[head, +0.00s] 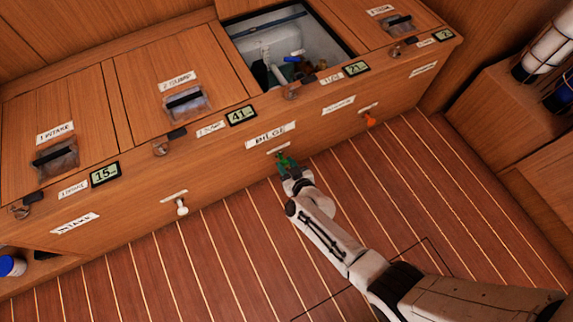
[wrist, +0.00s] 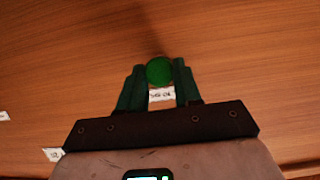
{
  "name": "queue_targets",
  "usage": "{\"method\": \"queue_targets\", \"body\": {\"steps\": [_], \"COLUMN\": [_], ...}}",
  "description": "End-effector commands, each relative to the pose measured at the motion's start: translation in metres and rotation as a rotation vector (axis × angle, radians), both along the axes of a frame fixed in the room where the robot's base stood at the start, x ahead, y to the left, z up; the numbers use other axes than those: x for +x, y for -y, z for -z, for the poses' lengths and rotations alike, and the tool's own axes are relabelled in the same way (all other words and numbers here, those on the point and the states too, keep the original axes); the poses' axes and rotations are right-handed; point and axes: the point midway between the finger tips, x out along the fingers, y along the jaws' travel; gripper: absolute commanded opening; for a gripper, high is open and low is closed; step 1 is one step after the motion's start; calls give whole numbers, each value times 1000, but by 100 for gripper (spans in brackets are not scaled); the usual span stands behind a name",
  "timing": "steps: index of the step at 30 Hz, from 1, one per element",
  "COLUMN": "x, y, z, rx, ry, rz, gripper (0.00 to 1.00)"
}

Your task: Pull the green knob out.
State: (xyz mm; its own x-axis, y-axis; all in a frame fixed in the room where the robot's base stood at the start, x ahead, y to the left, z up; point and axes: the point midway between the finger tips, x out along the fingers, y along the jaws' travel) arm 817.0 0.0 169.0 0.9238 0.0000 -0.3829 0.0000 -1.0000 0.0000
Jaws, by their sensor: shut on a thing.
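The green knob (wrist: 159,71) shows in the wrist view as a round green ball between the two dark green fingertips of my gripper (wrist: 159,84). The fingers are shut on it, one on each side. In the head view my gripper (head: 286,163) is at the front panel of the wooden bench, below the BILGE label (head: 270,135). The knob itself is mostly hidden by the fingers there. How far it stands from the panel cannot be told.
A white knob (head: 182,208) is on the panel to the left and an orange knob (head: 370,121) to the right. An open compartment (head: 305,45) holding parts is above. Closed lids with latches and small displays line the bench top. The striped floor (head: 390,190) is clear.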

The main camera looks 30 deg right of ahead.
Motion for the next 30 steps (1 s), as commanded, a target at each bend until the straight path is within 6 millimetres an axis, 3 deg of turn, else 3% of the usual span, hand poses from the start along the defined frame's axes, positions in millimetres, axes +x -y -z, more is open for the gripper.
{"method": "queue_targets", "body": {"steps": [8,17,26,27,30], "x": [-5,-52,-54,-54,-54], "y": [0,0,0,0,0], "z": [0,-1,0,0,0], "rx": [-1,-1,0,0,0], "ry": [-2,-2,1,1,1], "rz": [0,0,0,0,0], "gripper": [0,0,0,35,44]}}
